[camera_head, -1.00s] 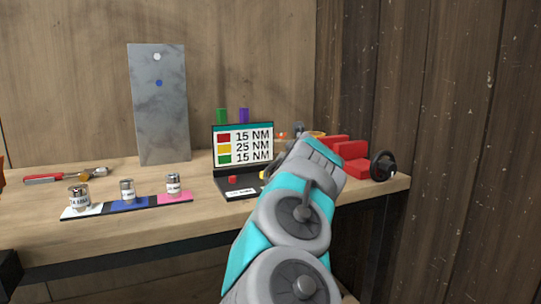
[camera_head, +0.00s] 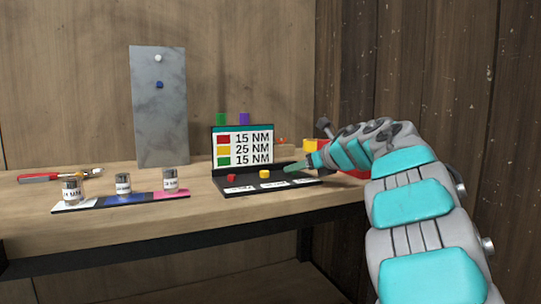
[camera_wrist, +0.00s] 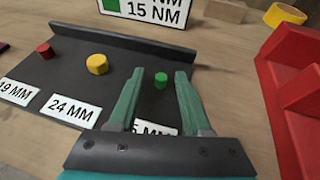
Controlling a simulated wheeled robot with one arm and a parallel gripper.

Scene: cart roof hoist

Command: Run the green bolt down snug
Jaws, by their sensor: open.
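The green bolt (camera_wrist: 161,80) stands on the black tray (camera_wrist: 65,72), beyond and between the fingertips of my gripper (camera_wrist: 158,76) in the wrist view. My gripper is open, with its two green fingers on either side of the bolt; I cannot tell its height over the tray. In the head view my gripper (camera_head: 290,167) reaches in from the right over the tray (camera_head: 235,190), and the green bolt is not distinguishable there. A red bolt (camera_wrist: 45,50) and a yellow bolt (camera_wrist: 97,64) stand on the same tray. A sign (camera_head: 243,147) shows green beside 15 NM.
Three silver sockets (camera_head: 123,183) stand on a white, blue and pink strip. A grey plate (camera_head: 160,120) with white and blue bolts stands behind. A red-handled tool (camera_head: 40,177) lies left. A red object (camera_wrist: 300,90) lies right of the tray.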

